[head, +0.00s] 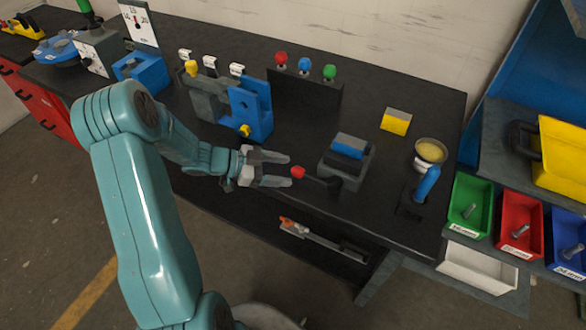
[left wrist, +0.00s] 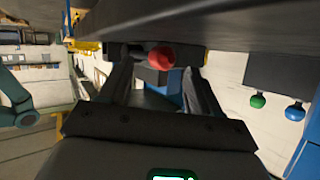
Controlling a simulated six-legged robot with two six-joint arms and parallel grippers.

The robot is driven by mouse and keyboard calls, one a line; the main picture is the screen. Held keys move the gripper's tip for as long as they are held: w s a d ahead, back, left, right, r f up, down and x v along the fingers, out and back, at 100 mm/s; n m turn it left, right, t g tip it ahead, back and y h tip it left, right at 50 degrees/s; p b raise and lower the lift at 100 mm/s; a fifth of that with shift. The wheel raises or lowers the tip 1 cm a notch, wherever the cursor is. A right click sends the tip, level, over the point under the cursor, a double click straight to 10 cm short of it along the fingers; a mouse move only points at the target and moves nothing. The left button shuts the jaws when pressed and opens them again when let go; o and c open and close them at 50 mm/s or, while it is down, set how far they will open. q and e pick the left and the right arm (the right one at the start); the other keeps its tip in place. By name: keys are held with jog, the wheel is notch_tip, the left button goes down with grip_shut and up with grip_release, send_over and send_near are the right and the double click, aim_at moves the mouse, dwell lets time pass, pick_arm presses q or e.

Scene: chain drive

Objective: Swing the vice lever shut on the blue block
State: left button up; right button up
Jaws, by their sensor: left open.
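The vice (head: 341,176) is a dark grey body near the bench's front edge, with the blue block (head: 349,144) sitting in its top. Its lever is a dark rod with a red knob (head: 298,172) that points left, toward my gripper. My left gripper (head: 287,170) is open, with its fingertips just left of the knob in the head view. In the left wrist view the red knob (left wrist: 161,58) shows between the tips of the two spread fingers (left wrist: 160,80); contact cannot be told. My right gripper is not in view.
A blue bracket (head: 250,110) with a yellow knob stands behind my left gripper. A yellow block (head: 396,121), a bowl (head: 431,151) and a blue upright handle (head: 427,184) are right of the vice. Red, blue and green knobs (head: 304,66) stand at the back.

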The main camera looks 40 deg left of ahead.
aim_at(293, 170)
pick_arm(q)
jog(key=x, duration=0.2)
jog(key=shift+w+d+f, duration=0.15)
jog(key=shift+w+f, duration=0.1)
jog(key=shift+w, duration=0.1)
jog(key=shift+w+d+f, duration=0.1)
jog(key=shift+w+d, duration=0.15)
jog(key=shift+d, duration=0.05)
jog(key=shift+w+f, duration=0.1)
jog(key=shift+c, duration=0.3)
